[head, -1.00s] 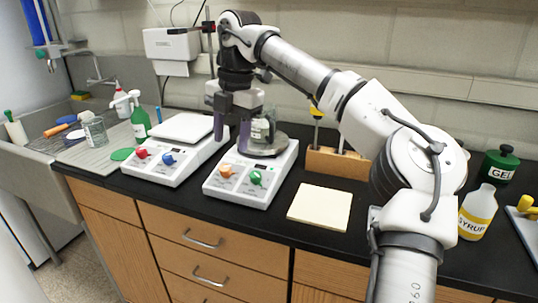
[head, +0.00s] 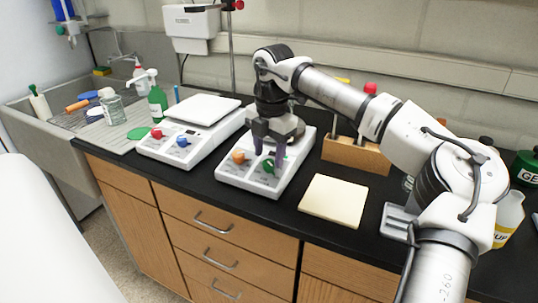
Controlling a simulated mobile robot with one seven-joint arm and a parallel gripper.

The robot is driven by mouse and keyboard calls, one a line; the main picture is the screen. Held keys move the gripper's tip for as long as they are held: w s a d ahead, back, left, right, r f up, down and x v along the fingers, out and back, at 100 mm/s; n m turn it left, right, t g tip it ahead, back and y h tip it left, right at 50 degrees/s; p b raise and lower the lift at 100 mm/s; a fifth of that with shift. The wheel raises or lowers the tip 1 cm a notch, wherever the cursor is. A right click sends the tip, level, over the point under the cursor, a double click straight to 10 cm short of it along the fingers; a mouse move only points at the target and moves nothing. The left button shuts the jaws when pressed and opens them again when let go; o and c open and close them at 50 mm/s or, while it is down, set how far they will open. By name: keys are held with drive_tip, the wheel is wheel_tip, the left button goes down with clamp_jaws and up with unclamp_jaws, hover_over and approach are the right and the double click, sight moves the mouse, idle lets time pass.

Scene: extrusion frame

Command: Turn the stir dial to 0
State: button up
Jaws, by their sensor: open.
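Which is the stir dial cannot be read. My gripper (head: 268,154) points down over this panel, open, with its purple fingers spread around the green dial. The fingers partly cover the dial, and contact cannot be told. A second white device (head: 160,150) to the left has a square top, a red dial (head: 157,135) and a blue dial (head: 182,142).
A cream pad (head: 333,201) lies right of the stirrer. A wooden rack (head: 356,157) stands behind it. A yellow-labelled bottle (head: 507,218) is at right.

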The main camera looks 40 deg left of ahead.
drive_tip(key=shift+f, duration=1.1)
drive_tip(key=c, duration=1)
drive_tip(key=n+p, duration=0.1)
drive_tip(key=n, duration=0.1)
drive_tip(key=n+h, duration=0.1)
drive_tip(key=n, duration=0.2)
drive_tip(key=shift+a+r+n+p, duration=0.1)
drive_tip(key=shift+a+n+p, duration=0.1)
drive_tip(key=shift+n+p, duration=0.15)
drive_tip(key=n+t+h+p, duration=0.1)
drive_tip(key=n, duration=0.5)
drive_tip(key=shift+a, duration=0.1)
